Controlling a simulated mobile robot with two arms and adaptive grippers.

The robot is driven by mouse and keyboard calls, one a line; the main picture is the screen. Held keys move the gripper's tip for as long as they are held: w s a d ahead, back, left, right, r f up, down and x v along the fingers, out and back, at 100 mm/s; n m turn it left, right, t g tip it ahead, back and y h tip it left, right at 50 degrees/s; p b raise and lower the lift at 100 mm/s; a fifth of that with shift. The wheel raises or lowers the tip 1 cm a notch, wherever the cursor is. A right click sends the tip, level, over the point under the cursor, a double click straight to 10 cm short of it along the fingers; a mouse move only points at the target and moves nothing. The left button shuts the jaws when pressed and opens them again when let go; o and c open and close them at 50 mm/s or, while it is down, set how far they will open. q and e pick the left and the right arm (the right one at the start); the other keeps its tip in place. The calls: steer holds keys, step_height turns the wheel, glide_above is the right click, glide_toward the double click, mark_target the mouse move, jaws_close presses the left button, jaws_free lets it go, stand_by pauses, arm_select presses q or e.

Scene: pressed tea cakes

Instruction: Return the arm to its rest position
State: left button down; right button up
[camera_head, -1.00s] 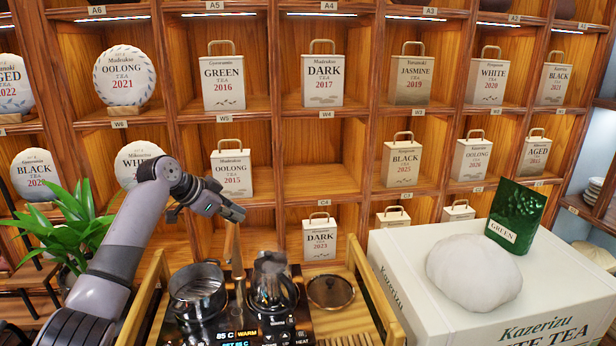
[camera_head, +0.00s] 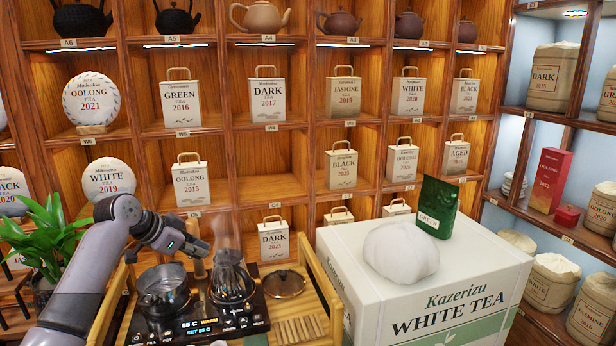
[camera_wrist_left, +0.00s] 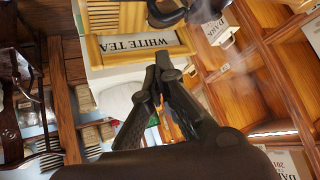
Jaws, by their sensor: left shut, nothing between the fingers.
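My left arm (camera_head: 85,265) comes in from the left in the head view, bent at the elbow. Its gripper (camera_head: 204,249) is shut and empty, in front of the shelves and just up and left of the steaming glass kettle (camera_head: 231,283) in the picture. I cannot tell its exact gap to the kettle. In the left wrist view the gripper's dark fingers (camera_wrist_left: 163,62) are together with nothing between them. My right gripper is not in view.
A pot (camera_head: 163,292) and the kettle stand on a black cooktop (camera_head: 195,328) inside a wooden tray. A white tea box (camera_head: 425,285) carries a white bundle (camera_head: 401,252) and a green packet (camera_head: 436,207). A plant (camera_head: 50,235) stands beside my arm at left.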

arm_select(q)
steer(key=s+d+f+n+g+y, duration=0.1)
steer(key=s+d+f, duration=0.3)
steer(key=s+f, duration=0.65)
steer(key=s+d+f+n+g+y, duration=0.1)
steer(key=s+d+f+g, duration=0.15)
steer(key=s+f, duration=0.75)
steer(key=s+a+f+n+y, duration=0.1)
steer(key=s+f+n+y, duration=0.15)
steer(key=s, duration=1.05)
steer(key=s+f+n+y, duration=0.1)
steer(key=s+f+n, duration=0.25)
steer(key=s, duration=0.95)
step_height(320, 180, down, 25)
steer(key=g, duration=0.2)
steer(key=s+a+f, duration=0.3)
steer(key=s+f, duration=1.4)
steer(key=s, duration=0.1)
steer(key=shift+a+f+g, duration=0.15)
steer(key=shift+g, duration=0.2)
